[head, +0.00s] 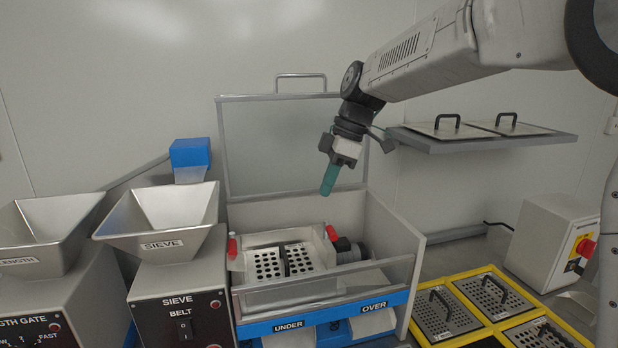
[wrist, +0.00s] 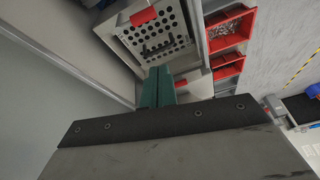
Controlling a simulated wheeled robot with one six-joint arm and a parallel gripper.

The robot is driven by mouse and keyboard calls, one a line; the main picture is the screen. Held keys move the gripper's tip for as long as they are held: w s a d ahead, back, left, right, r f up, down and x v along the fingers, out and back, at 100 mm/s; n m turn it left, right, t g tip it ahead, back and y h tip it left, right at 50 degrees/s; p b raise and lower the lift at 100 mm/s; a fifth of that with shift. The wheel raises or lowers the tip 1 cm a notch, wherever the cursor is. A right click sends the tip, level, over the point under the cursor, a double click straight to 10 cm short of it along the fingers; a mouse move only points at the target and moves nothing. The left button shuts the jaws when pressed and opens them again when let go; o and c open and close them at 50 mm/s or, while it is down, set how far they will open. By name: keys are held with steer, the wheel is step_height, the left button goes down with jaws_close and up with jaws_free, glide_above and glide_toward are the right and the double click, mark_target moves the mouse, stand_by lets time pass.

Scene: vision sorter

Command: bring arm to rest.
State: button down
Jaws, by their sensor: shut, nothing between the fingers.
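My gripper (head: 329,181) hangs above the open sieve box in the head view. Its green fingers are together with nothing between them, pointing down and slightly left. In the wrist view my gripper's green fingers (wrist: 158,80) also show closed, in front of the perforated sieve plate. My arm reaches in from the upper right, its forearm sloping down to the wrist. The fingers are apart from the sieve below.
Below is a box with perforated plates (head: 268,264), red clamps (head: 332,233) and an upright lid (head: 262,140). A shelf (head: 480,143) is at right. Yellow-framed trays (head: 447,312) and a control box (head: 543,240) stand lower right. Hoppers (head: 160,215) stand left.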

steer(key=s+d+f+m+h, duration=0.1)
steer(key=s+d+f+m, duration=0.1)
steer(key=s+d+m, duration=0.4)
steer(key=s+d+f+m+t+h, duration=0.1)
steer(key=s+d+m, duration=0.5)
steer(key=s, duration=1.1)
steer(key=s+d+f+m+h, duration=0.2)
steer(key=s+d+m, duration=0.3)
steer(key=s, duration=0.6)
steer(key=shift+s+d+f+m+t, duration=0.2)
steer(key=shift+d+f+m+t, duration=0.2)
steer(key=shift+d+f, duration=0.25)
